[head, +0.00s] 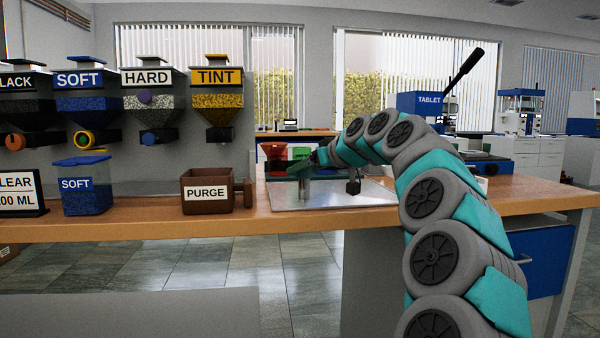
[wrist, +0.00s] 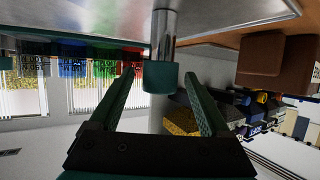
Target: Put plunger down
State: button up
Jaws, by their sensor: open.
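The plunger (wrist: 162,40) is a shiny metal cylinder with a dark green end cap. In the wrist view, which is upside down, it stands on the metal tray with its cap away from the tray. My gripper (wrist: 160,76) is open, with a finger on each side of the cap and visible gaps between. In the head view the plunger (head: 305,189) stands upright on the left part of the tray (head: 375,199), partly hidden by my gripper (head: 301,168).
A small black piece (head: 353,184) stands on the tray to the right. The brown PURGE bin (head: 207,192) is left of the tray. Hoppers line the wall at left. A blue TABLET press (head: 430,102) stands behind my arm. The tray's front is clear.

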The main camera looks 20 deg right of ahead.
jog(key=v, duration=0.8)
